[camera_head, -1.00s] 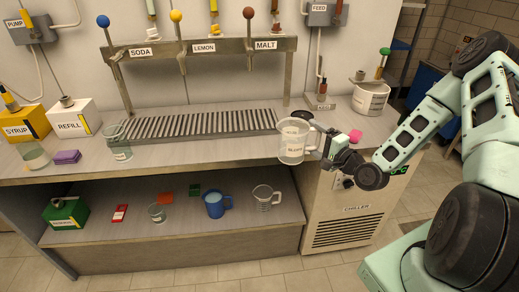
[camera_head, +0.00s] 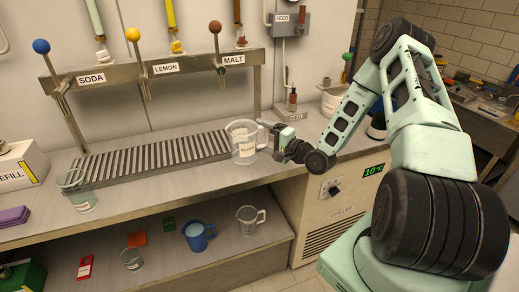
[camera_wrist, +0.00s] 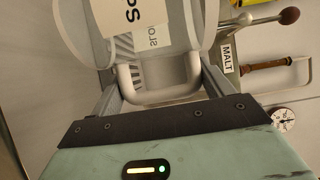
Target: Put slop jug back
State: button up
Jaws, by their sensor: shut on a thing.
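The slop jug (camera_head: 243,143) is a clear jug with a white label, upright at the right end of the drip grate (camera_head: 155,158). My gripper (camera_head: 270,137) comes from the right and is shut on its handle. In the wrist view, the jug's handle (camera_wrist: 160,92) lies between the fingers of my gripper (camera_wrist: 155,88), with lettering on pale labels beyond. I cannot tell whether the jug's base touches the counter.
Taps marked SODA, LEMON and MALT (camera_head: 215,57) stand behind the grate. A glass beaker (camera_head: 77,190) stands at its left end. A blue mug (camera_head: 198,236) and a clear jug (camera_head: 249,219) sit on the lower shelf. The counter (camera_head: 215,178) is clear in front of the grate.

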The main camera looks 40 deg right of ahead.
aim_at(265, 147)
jog(key=shift+f+p, duration=0.3)
jog(key=shift+f, duration=2)
jog(key=shift+f, duration=0.1)
jog(key=o, duration=1)
jog(key=shift+s+d, duration=0.1)
jog(key=shift+s, duration=0.05)
jog(key=b+v, duration=0.3)
jog(key=v, duration=0.8)
jog(key=shift+s, duration=0.4)
